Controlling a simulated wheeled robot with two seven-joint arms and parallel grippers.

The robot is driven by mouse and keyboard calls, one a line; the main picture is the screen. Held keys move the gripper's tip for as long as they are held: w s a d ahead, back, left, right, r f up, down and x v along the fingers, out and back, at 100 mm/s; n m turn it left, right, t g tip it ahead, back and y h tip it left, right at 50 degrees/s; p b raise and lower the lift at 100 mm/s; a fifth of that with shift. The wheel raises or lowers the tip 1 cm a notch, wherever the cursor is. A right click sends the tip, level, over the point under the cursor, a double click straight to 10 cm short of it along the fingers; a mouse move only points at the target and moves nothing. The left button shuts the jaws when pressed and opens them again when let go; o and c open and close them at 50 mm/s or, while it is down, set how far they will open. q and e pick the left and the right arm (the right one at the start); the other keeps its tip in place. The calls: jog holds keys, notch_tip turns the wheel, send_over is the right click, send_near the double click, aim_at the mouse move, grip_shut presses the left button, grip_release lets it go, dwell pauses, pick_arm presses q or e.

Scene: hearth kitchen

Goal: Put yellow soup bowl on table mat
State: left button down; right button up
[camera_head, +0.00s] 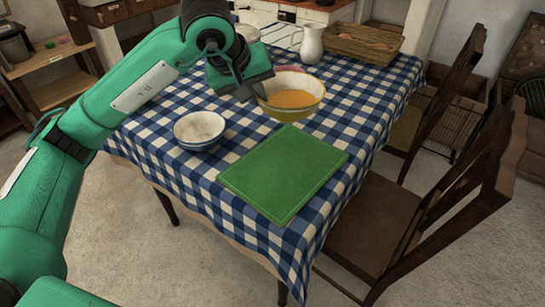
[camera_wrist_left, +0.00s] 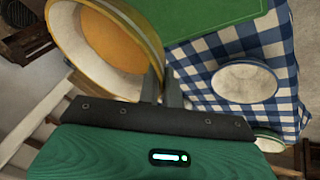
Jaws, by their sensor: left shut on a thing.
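The yellow soup bowl (camera_head: 292,112) has a cream rim band and orange soup inside. It also shows large in the left wrist view (camera_wrist_left: 148,25). My left gripper (camera_head: 250,90) is shut on its left rim, and its fingers also show in the left wrist view (camera_wrist_left: 162,88). The bowl is about level and looks held above the table, behind the mat. The green table mat (camera_head: 283,172) lies flat and empty near the table's front corner, and part of it shows in the left wrist view (camera_wrist_left: 215,14). My right gripper is not in view.
A white and blue bowl (camera_head: 199,128) stands left of the mat. A white pitcher (camera_head: 312,43) and a wicker tray (camera_head: 350,42) stand at the back of the checked table (camera_head: 365,95). Another dish rim partly shows behind the yellow bowl. Wooden chairs (camera_head: 450,190) line the right side.

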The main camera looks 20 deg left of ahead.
pick_arm(q)
notch_tip(320, 180, down, 12)
jog(key=shift+f+b, duration=0.1)
jog(key=shift+b, duration=0.5)
notch_tip(320, 180, down, 3)
jog(key=shift+f, duration=0.25)
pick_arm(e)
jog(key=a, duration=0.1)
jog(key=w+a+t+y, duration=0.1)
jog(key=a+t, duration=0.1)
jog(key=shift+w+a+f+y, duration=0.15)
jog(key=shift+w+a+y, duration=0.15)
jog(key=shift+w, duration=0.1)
pick_arm(q)
jog(key=shift+f+b, duration=0.15)
jog(key=shift+b, duration=0.25)
jog(key=c, duration=1.7)
grip_release()
jog(key=shift+o, duration=0.6)
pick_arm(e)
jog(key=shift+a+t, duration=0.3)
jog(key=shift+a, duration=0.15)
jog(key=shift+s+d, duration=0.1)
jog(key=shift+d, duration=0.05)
